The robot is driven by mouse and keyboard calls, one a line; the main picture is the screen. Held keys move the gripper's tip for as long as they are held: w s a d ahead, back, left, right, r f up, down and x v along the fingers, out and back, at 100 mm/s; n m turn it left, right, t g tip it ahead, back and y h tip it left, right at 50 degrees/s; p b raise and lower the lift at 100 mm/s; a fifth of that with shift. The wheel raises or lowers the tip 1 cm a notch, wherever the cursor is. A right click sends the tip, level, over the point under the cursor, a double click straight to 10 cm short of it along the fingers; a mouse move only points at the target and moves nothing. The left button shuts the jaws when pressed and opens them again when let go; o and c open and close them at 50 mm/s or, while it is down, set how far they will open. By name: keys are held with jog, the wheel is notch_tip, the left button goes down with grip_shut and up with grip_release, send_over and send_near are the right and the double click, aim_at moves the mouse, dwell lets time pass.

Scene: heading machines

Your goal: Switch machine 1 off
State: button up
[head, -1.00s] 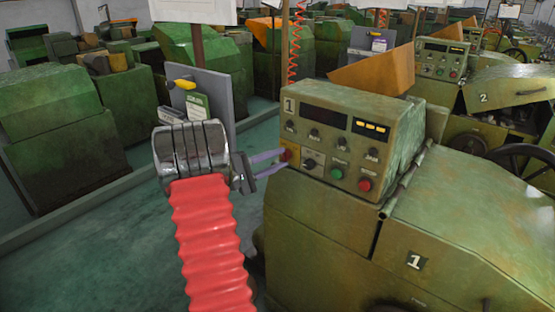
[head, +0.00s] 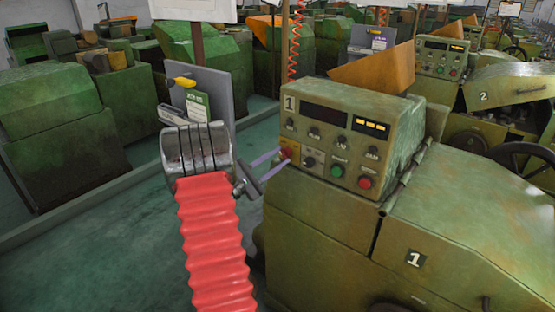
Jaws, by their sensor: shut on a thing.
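Machine 1 (head: 440,225) is green, with a control box (head: 410,130) marked "1" on top. The box front has a dark display (head: 324,118), lit yellow lamps (head: 371,127), a row of small knobs, a black selector (head: 309,161), a green button (head: 337,171) and a red button (head: 365,183). A red switch knob (head: 288,152) sits on a yellow plate at the panel's lower left. My gripper (head: 283,157) reaches it from the left, its thin fingers shut on the knob and slanted up to the right. The fingertips partly hide the knob.
A grey board (head: 215,95) with a yellow item and a tag stands behind my wrist. An orange hopper (head: 370,75) rises behind the control box. Machine 2 (head: 510,90) stands at the right. Green floor lies open at the left.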

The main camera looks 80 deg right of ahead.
jog(key=shift+s+f, duration=0.1)
jog(key=shift+f, duration=0.25)
jog(key=o, duration=1)
jog(key=shift+r, duration=0.2)
jog(key=shift+o, duration=0.2)
jog(key=v, duration=1.3)
jog(key=shift+w+a+f, duration=0.15)
jog(key=shift+w+a, duration=0.1)
jog(key=shift+w, duration=0.05)
